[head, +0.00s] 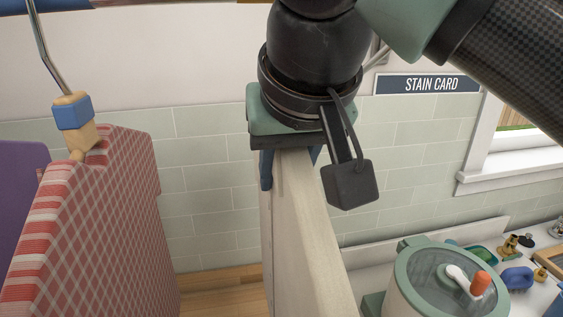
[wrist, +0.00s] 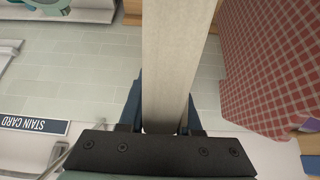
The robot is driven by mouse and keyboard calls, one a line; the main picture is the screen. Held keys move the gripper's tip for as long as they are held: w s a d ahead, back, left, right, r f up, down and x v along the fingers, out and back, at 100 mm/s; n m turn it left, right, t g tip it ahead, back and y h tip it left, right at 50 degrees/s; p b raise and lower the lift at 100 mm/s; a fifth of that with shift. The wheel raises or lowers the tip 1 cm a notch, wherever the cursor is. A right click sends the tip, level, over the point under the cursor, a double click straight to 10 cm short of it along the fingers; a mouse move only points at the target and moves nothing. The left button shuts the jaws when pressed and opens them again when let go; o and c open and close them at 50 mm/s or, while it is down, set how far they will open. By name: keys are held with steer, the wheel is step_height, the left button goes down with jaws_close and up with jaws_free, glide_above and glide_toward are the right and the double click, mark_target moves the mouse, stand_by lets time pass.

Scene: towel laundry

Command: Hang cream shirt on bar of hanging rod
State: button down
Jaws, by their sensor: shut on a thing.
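My gripper (head: 290,160) is shut on the cream shirt (head: 300,245), which hangs down below it and is seen nearly edge-on. In the wrist view, the shirt (wrist: 175,60) runs as a pale strip away from between the dark blue fingers of my gripper (wrist: 160,115). A thin metal piece (head: 378,54) shows behind my wrist; I cannot tell whether it belongs to the shirt's hanger. I cannot make out the bar of the hanging rod for certain; only a brown and blue edge (head: 60,4) shows at the top left.
A red checked cloth (head: 90,220) hangs left of the cream shirt, apart from it, below a metal hook (head: 45,45) with a blue and wooden block (head: 74,120). A green lidded pot (head: 445,285) and small items stand at the lower right. A STAIN CARD sign (head: 428,84) is on the wall.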

steer(key=c, duration=0.5)
jaws_free()
